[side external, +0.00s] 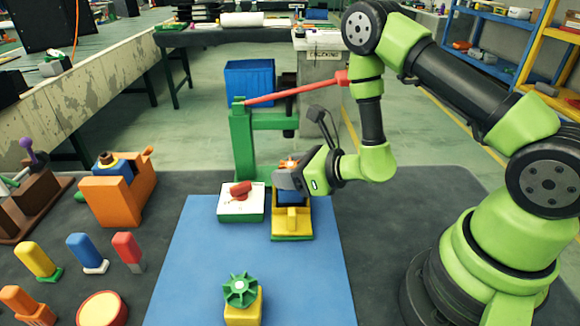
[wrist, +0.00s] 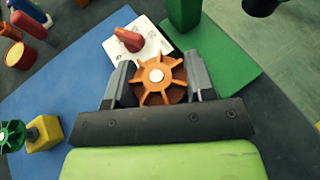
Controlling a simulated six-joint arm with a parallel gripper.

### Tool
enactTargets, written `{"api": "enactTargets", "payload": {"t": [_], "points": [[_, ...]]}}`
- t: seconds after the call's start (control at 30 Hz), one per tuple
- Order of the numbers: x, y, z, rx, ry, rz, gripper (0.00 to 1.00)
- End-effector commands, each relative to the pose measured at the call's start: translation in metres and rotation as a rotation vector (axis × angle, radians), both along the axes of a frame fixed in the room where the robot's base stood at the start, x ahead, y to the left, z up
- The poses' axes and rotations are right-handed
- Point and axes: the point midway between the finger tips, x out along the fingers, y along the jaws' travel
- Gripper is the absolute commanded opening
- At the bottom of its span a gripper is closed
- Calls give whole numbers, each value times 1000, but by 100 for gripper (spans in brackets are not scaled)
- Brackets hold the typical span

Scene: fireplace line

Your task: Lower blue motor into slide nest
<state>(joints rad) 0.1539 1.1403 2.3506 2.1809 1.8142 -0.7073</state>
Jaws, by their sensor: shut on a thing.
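The blue motor (side external: 291,196) is at the slide nest, with an orange finned wheel (side external: 289,164) on its top. The yellow slide nest (side external: 292,224), on a green base, stands on the blue mat; its walls hide the motor's lower part, so I cannot tell whether it is seated. The wheel and gripper hide the motor body and the nest there.
A green stand (side external: 241,145) with a red lever (side external: 297,89) rises just behind the nest. A white plate with a red part (side external: 241,189) lies close left. A yellow block with a green wheel (side external: 241,289) stands in front. The mat's right front (side external: 315,280) is clear.

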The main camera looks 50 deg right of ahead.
Motion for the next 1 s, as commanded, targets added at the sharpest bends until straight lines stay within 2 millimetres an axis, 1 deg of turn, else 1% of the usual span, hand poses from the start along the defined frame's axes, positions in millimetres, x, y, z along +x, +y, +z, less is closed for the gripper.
{"api": "enactTargets", "payload": {"t": [0.47, 0.8, 0.83, 0.93, 0.97, 1.0], "points": [[0, 0, -11, 0, -1, 0, 17], [0, 0, -12, 0, -1, 0, 17], [0, 0, -12, 0, -1, 0, 54], [0, 0, -12, 0, -1, 0, 77], [0, 0, -12, 0, -1, 0, 79], [0, 0, -12, 0, -1, 0, 79]]}}
